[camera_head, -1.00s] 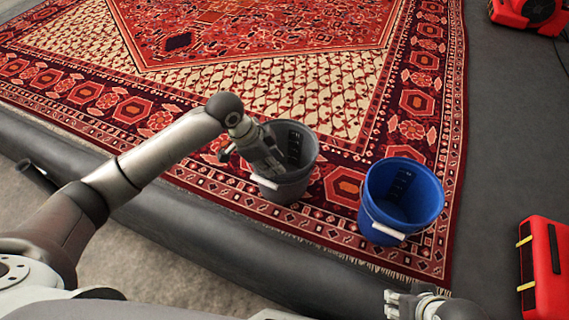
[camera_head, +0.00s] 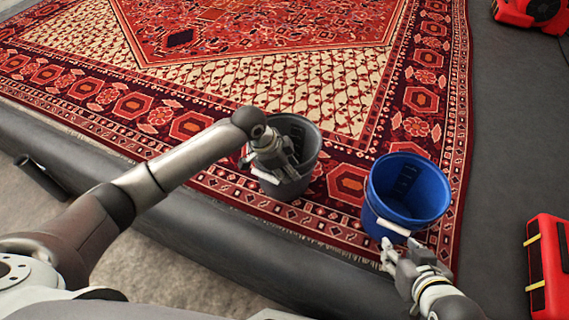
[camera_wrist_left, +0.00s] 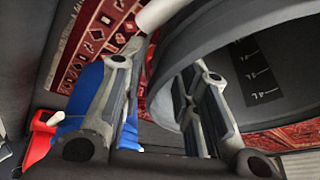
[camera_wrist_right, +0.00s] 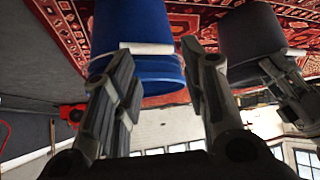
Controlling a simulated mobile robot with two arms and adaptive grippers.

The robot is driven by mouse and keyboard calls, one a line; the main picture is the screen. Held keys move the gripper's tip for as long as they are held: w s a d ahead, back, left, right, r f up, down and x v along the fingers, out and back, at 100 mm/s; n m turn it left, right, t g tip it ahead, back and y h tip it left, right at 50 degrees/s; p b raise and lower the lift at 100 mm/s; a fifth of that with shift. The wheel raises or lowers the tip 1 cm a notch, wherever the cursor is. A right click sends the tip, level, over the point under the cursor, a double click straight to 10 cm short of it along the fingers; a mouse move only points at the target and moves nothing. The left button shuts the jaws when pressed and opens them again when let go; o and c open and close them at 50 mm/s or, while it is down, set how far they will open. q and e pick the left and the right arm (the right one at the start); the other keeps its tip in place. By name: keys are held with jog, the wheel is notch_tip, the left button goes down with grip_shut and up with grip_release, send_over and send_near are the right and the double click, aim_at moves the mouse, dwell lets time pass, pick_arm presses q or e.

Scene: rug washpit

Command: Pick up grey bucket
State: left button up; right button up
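The grey bucket (camera_head: 296,187) stands upright on the patterned rug, a light handle grip on its front side. My left gripper (camera_head: 283,163) is at its rim, partly covering the opening. In the left wrist view the fingers are spread, one beside the bucket's dark wall with its scale marks (camera_wrist_left: 260,80), the other apart from it; contact cannot be told. My right gripper (camera_head: 402,262) is open and empty, just in front of the blue bucket (camera_head: 375,222). In the right wrist view the blue bucket (camera_wrist_right: 130,25) shows beyond its spread fingers (camera_wrist_right: 160,95).
The rug (camera_head: 110,100) lies over a dark padded edge (camera_head: 225,232). A red case (camera_head: 545,265) is at the right, and a red machine (camera_head: 530,10) at the top right. The dark floor right of the rug is mostly clear.

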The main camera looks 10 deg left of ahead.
pick_arm(q)
jog(key=shift+w+d+f, duration=0.1)
jog(key=shift+d+f, duration=0.05)
jog(key=shift+f, duration=0.3)
grip_shut()
